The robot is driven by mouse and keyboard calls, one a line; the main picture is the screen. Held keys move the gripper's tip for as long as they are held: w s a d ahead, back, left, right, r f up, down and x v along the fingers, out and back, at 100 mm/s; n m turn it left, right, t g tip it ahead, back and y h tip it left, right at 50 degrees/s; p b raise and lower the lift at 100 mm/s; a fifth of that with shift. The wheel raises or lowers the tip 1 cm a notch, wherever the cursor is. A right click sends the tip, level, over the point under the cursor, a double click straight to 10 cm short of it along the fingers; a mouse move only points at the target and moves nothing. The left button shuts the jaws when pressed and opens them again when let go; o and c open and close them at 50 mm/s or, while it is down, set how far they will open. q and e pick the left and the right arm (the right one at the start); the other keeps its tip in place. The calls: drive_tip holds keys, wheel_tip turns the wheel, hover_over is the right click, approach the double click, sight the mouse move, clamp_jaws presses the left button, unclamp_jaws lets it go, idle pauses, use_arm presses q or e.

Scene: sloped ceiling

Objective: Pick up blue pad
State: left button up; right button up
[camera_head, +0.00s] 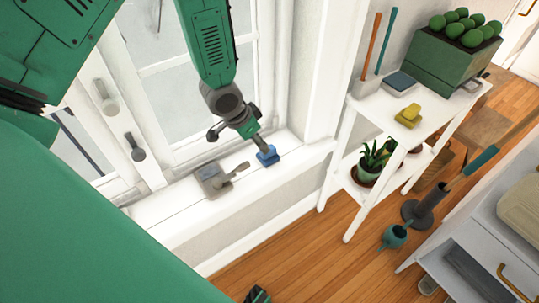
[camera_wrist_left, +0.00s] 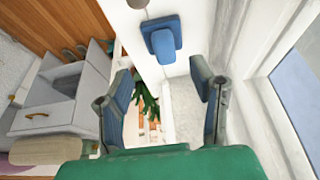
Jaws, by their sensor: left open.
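The blue pad (camera_head: 268,156) is a small blue block with a raised part, lying on the white windowsill. In the wrist view the pad (camera_wrist_left: 162,40) lies on the white surface, ahead of the fingertips and roughly in line with the gap. My left gripper (camera_head: 240,136) reaches down over the sill, with one finger close to the pad; I cannot tell if they touch. Its two fingers are spread with nothing between them in the wrist view (camera_wrist_left: 161,70). A dark green part at the bottom edge, perhaps my right gripper (camera_head: 257,295), is mostly cut off.
A grey tool-like object (camera_head: 215,180) sits on the sill left of the pad. The window frame (camera_head: 165,150) stands behind the sill. A white shelf (camera_head: 372,115) at the right holds a yellow object (camera_head: 409,115), a green planter (camera_head: 440,68) and a potted plant (camera_head: 370,165).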

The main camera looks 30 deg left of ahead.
sight(262, 160)
use_arm(q)
drive_tip(key=x, duration=0.3)
drive_tip(key=b+x, duration=0.1)
drive_tip(key=x, duration=0.1)
drive_tip(key=w+b+x, duration=0.1)
drive_tip(key=x, duration=0.2)
drive_tip(key=shift+w+a, duration=0.1)
drive_tip(key=shift+a, duration=0.05)
drive_tip(key=c, duration=1.1)
wheel_tip(262, 160, up, 10)
drive_tip(key=p, duration=0.2)
drive_tip(key=shift+r+p, duration=0.1)
drive_tip(key=shift+p, duration=0.25)
